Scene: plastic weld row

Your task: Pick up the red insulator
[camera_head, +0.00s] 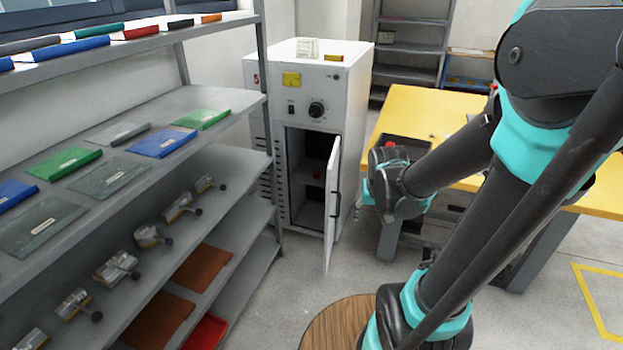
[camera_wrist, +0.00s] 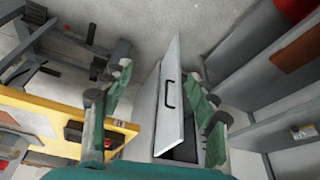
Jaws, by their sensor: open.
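A small red object (camera_head: 317,174) sits inside the open white cabinet (camera_head: 262,100), on an inner shelf. Another small red object (camera_head: 391,145) shows at a dark tray (camera_head: 415,141) on the yellow table, partly hidden by my arm. I cannot tell which is the red insulator. My gripper is open and empty. In the wrist view its two fingers (camera_wrist: 158,80) stand wide apart, with the cabinet's door (camera_wrist: 170,100) seen between them. In the head view my wrist is in front of the table edge, right of the door, and its fingertips are hard to make out.
The grey cabinet door (camera_head: 332,205) stands open toward me. A grey shelf rack (camera_head: 205,98) with colored binders and several metal parts fills the left. The yellow table (camera_head: 430,108) is at the right. A round wooden top (camera_head: 335,322) is near my arm's base. Floor between is clear.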

